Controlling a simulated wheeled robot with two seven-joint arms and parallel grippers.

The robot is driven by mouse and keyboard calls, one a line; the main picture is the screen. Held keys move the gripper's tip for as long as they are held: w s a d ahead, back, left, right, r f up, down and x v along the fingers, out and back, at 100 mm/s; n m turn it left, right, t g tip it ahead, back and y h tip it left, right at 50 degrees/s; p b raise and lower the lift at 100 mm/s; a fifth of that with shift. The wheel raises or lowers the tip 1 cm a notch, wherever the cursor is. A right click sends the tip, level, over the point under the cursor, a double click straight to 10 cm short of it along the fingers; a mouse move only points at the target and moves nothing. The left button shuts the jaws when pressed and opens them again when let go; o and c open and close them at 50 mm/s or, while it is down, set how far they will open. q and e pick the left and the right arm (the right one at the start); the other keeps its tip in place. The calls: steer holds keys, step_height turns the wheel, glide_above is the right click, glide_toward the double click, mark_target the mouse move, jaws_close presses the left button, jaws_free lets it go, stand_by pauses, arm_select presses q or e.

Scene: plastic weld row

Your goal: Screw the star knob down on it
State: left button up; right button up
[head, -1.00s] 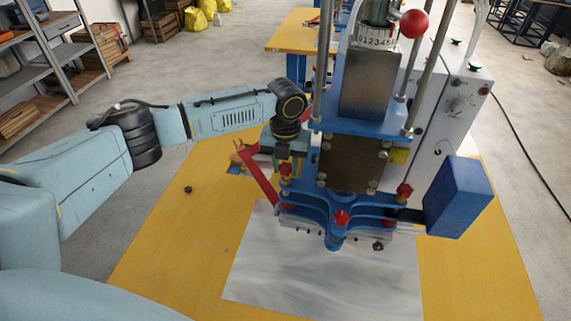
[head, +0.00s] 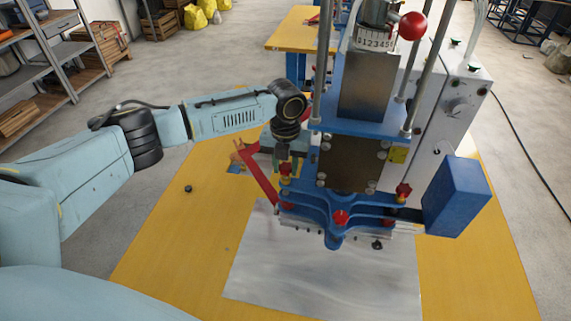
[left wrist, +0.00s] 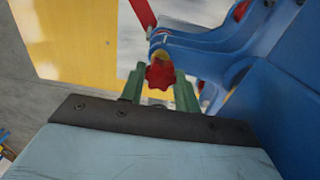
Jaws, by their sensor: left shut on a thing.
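A red star knob (left wrist: 160,75) sits between the green fingertips of my left gripper (left wrist: 159,82) in the left wrist view, at the end of a blue bracket arm (left wrist: 190,46). My left gripper is shut on this knob. In the head view, the gripper (head: 286,160) reaches down at the left side of the blue press (head: 368,128), and the red knob (head: 286,168) shows just below it. The knob's thread and seat are hidden. My right gripper is not in view.
More red knobs stand on the press front (head: 341,217) and right side (head: 404,190). A red lever (head: 259,174) slants beside the gripper. A blue box (head: 457,196) juts out at the right. The metal plate (head: 320,280) in front is clear. A small dark part (head: 188,188) lies on the yellow table (head: 165,240).

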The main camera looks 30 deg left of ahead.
arm_select(q)
steer(key=shift+f, duration=0.4)
stand_by(0.3)
steer(key=m, duration=0.8)
steer(key=shift+a, duration=0.1)
steer(key=o, duration=0.9)
